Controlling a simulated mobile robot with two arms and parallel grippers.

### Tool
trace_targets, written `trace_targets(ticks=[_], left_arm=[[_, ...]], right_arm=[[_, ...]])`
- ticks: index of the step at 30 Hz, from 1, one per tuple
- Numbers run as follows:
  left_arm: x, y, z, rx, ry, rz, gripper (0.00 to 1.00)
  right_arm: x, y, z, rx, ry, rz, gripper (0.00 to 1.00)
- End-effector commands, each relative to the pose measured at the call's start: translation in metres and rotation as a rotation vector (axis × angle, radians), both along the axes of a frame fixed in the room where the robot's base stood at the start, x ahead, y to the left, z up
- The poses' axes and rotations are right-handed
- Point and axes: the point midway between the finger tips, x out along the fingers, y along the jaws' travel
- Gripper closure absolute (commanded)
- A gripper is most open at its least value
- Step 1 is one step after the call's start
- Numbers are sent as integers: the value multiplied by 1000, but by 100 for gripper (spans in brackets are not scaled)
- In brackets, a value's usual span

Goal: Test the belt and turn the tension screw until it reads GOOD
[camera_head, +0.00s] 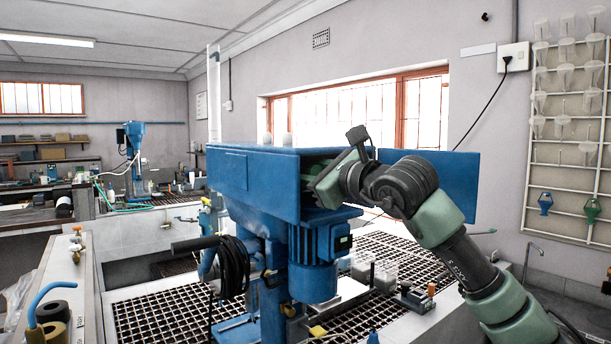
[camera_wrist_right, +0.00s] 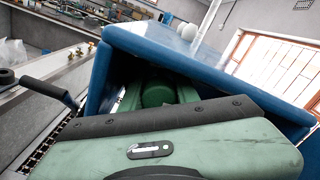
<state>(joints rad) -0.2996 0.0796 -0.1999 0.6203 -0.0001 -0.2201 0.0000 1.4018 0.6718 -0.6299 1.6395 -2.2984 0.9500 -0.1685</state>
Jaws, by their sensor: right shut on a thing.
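The blue belt housing (camera_head: 250,180) of the flotation machine is open on its right side. A rounded green part (camera_wrist_right: 158,90), perhaps a pulley, shows inside it in the right wrist view. My right gripper (camera_head: 322,182) reaches from the right into the housing opening. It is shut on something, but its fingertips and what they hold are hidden. The blue motor (camera_head: 313,265) hangs below the housing. I cannot make out the belt, the tension screw or any reading. My left gripper is not in view.
A blue panel (camera_head: 458,182) stands out to the right behind my right arm. A black handle (camera_head: 195,243) and coiled cable (camera_head: 234,266) are at the machine's left. Small containers (camera_head: 385,277) and a small dark device (camera_head: 414,298) are at the right on the grating (camera_head: 165,315).

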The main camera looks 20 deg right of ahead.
Motion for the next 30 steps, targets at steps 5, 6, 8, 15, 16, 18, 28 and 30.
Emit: trace_targets(ticks=[5, 6, 8, 15, 16, 18, 28, 30], left_arm=[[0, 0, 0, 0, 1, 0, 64], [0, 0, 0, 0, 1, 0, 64], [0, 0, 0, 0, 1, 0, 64], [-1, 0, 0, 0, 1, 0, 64], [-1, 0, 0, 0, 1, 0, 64], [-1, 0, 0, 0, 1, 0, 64], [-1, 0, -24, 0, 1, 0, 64], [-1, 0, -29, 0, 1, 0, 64]], right_arm=[[0, 1, -2, -2, 5, 1, 100], [0, 1, -2, -2, 5, 1, 100], [0, 1, -2, -2, 6, 1, 100], [0, 1, -2, 0, 4, 0, 61], [0, 0, -2, 0, 4, 0, 61], [0, 0, -1, 0, 3, 1, 61], [-37, -15, -4, -1, -1, -1, 61], [-48, -19, -4, -2, 0, -1, 61]])
